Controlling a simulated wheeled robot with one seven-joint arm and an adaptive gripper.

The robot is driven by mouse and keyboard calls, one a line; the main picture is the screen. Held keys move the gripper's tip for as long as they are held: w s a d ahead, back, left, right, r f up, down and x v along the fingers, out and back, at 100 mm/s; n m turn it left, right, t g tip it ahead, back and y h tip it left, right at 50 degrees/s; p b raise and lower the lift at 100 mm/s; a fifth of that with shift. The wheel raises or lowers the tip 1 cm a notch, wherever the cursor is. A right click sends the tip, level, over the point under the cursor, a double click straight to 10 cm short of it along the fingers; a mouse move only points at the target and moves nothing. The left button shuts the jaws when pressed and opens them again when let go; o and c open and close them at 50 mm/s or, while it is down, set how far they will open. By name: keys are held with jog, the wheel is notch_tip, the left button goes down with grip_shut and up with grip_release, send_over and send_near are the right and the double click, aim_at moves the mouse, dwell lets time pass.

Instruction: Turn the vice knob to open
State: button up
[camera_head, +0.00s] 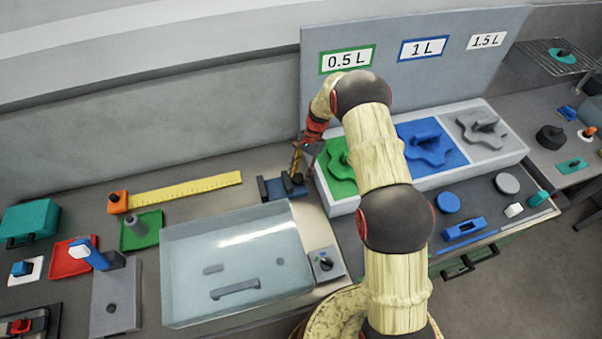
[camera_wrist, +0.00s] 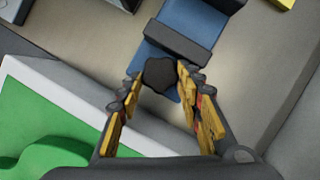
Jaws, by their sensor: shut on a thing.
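The small blue vice (camera_head: 272,188) with dark jaws stands on the bench behind the clear-lidded box. In the wrist view the vice (camera_wrist: 190,22) lies straight ahead, with a dark jaw block across its blue body. Its dark, lobed knob (camera_wrist: 160,75) is at the near end. My gripper (camera_head: 297,175) reaches down to the vice's right end. In the wrist view my gripper (camera_wrist: 158,82) has its yellow-padded fingers on either side of the knob, shut on it. The knob is hidden by my fingers in the head view.
A white tray with a green section (camera_head: 343,178) stands close on the right, below a labelled grey board (camera_head: 410,65). The clear-lidded box (camera_head: 235,262) is in front, with a small dial unit (camera_head: 325,263) beside it. A yellow ruler (camera_head: 185,190) lies left.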

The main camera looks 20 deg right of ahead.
jog(key=shift+s+a+f, duration=0.1)
jog(key=shift+s+a, duration=0.2)
jog(key=o, duration=0.8)
jog(key=shift+c, duration=0.2)
jog(key=shift+o, duration=1.4)
jog(key=shift+a, duration=0.15)
jog(key=shift+o, duration=0.6)
jog(key=shift+w, duration=0.1)
jog(key=shift+d, duration=0.2)
jog(key=shift+w+d+r, duration=0.15)
jog(key=shift+r, duration=0.25)
jog(key=v, duration=1.1)
jog(key=shift+r, duration=0.1)
